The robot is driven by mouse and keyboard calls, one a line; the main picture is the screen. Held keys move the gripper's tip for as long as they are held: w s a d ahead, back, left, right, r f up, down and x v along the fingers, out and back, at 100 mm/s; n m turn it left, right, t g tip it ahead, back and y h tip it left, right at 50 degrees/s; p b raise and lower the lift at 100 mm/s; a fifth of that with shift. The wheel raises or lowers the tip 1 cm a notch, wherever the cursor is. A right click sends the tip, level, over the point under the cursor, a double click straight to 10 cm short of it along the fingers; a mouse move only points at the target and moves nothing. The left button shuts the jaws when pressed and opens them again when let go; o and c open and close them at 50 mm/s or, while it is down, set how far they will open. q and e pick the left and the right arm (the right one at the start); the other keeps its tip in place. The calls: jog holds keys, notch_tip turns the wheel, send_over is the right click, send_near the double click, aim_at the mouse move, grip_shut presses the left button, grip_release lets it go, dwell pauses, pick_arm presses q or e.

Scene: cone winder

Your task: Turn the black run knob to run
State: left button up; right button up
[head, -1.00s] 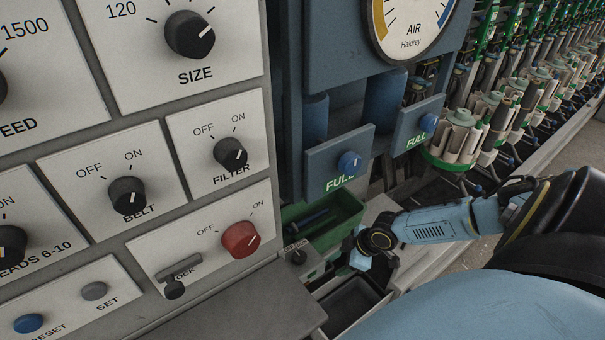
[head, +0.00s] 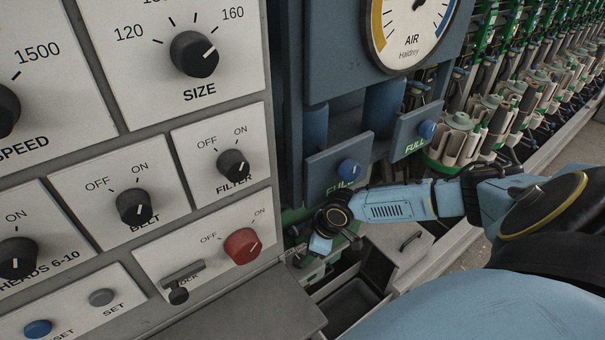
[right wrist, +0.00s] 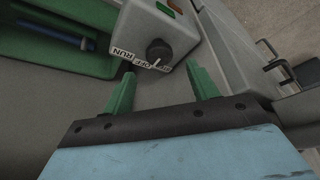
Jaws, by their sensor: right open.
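The black run knob (right wrist: 158,52) sits on a small light grey box (right wrist: 180,28) in the right wrist view. In that view the knob lies just beyond and between the fingertips, with no visible contact. In the head view my right gripper (head: 308,262) is low beside the panel's right edge and mostly hides the box and knob. My left gripper is not in view.
A green tray (right wrist: 98,62) with a blue rod lies left of the box in the right wrist view. The large panel with a red knob (head: 242,246) and several black knobs is left of my gripper. An open dark bin (head: 352,303) is below it.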

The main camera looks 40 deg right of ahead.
aim_at(300, 260)
jog(key=b+x, duration=0.1)
jog(key=x, duration=0.4)
jog(key=shift+s+d, duration=0.1)
jog(key=c, duration=1)
